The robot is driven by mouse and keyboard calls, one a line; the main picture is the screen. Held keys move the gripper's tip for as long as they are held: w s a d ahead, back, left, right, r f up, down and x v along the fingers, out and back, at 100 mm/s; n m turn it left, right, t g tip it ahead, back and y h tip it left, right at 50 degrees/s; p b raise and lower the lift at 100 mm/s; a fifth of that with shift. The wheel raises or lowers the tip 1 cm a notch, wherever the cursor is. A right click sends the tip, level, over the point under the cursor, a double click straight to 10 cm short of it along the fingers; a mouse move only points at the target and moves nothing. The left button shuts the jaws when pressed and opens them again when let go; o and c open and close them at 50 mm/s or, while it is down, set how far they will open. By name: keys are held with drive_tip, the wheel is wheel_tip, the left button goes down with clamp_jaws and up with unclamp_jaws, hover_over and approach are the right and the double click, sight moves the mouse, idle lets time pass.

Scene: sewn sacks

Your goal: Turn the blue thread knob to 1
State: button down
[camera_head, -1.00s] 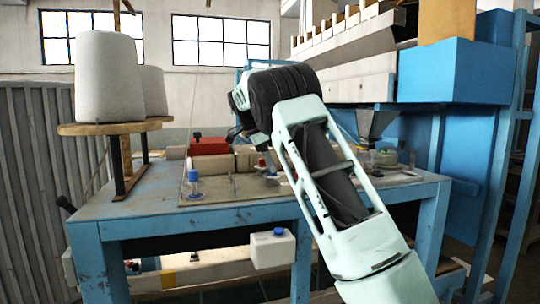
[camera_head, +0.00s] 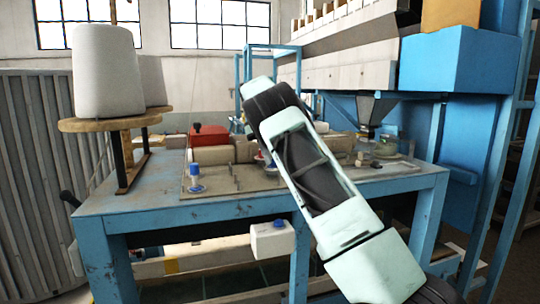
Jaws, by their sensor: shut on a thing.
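A blue knob (camera_head: 194,170) on a pale post stands at the left of the plate on the blue work table (camera_head: 150,208). Its markings are too small to read. A red knob (camera_head: 260,156) stands further right, partly behind my arm. A white box (camera_head: 272,241) with a blue top piece hangs at the table's front edge. I cannot tell from the picture whether that blue piece also turns. My arm reaches up and left over the table, and my gripper is hidden behind its links. No gripper is seen touching the blue knob.
Big white thread cones (camera_head: 104,75) stand on a round wooden stand (camera_head: 110,122) at the left. A red-topped block (camera_head: 208,138) sits at the table's back.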

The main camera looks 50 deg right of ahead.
drive_tip(key=shift+m+y, duration=0.3)
drive_tip(key=shift+m, duration=0.4)
drive_tip(key=c, duration=1.2)
unclamp_jaws()
drive_tip(key=shift+c, duration=0.2)
